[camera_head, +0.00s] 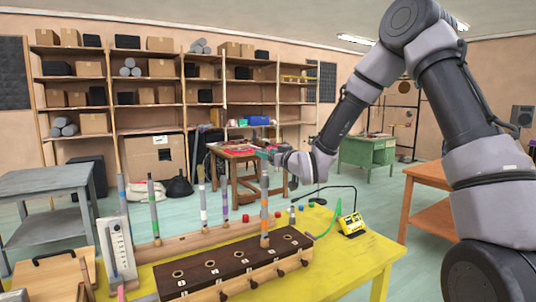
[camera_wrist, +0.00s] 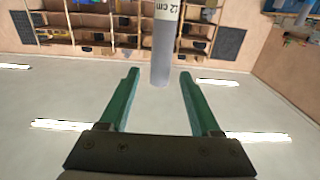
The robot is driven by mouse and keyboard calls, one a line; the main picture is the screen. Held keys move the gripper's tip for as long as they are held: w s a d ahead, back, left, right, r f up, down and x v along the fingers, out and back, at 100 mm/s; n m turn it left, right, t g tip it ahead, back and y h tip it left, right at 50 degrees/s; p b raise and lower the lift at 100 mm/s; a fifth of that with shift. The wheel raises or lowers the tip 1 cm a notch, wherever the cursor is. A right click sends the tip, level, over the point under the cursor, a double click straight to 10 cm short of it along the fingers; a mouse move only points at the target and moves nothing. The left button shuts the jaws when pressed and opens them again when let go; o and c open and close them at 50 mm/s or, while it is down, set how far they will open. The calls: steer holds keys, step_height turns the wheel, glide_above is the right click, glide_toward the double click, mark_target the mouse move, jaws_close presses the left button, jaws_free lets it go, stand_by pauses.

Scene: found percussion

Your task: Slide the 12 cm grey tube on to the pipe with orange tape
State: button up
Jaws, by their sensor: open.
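The grey tube (camera_wrist: 162,62) with a white "12 cm" label shows in the wrist view, its free end between my gripper's green fingertips (camera_wrist: 160,74), with gaps on both sides. My gripper (camera_head: 264,154) is open, at the top of an upright grey column (camera_head: 264,180) in the head view.
Other upright pipes carry blue (camera_head: 122,188), green (camera_head: 152,196), white (camera_head: 203,203) and purple (camera_head: 224,203) tape. The dark block (camera_head: 235,262) with holes and side knobs lies in front on the yellow table (camera_head: 365,252). A yellow device (camera_head: 352,224) stands to the right.

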steer(key=v, duration=1)
steer(key=shift+s+d, duration=0.25)
steer(key=shift+s, duration=0.05)
steer(key=s+d+r+m+g+h, duration=0.2)
steer(key=s+d+r+m+h, duration=0.15)
steer(key=d, duration=0.45)
steer(key=s+d+r+m+g+h, duration=0.1)
steer(key=s+d+r+m+h, duration=0.15)
steer(key=d+h, duration=0.4)
steer(key=s+d+r+m+g, duration=0.1)
steer(key=s+d, duration=0.1)
steer(key=s, duration=0.4)
steer(key=s+d+r+m+g+y, duration=0.1)
steer(key=s+d+m+g, duration=0.1)
steer(key=s, duration=0.5)
steer(key=s+d+r+m+g+y, duration=0.1)
steer(key=s+d+m+g, duration=0.1)
steer(key=s+d, duration=0.2)
steer(key=s, duration=0.3)
steer(key=shift+r, duration=0.35)
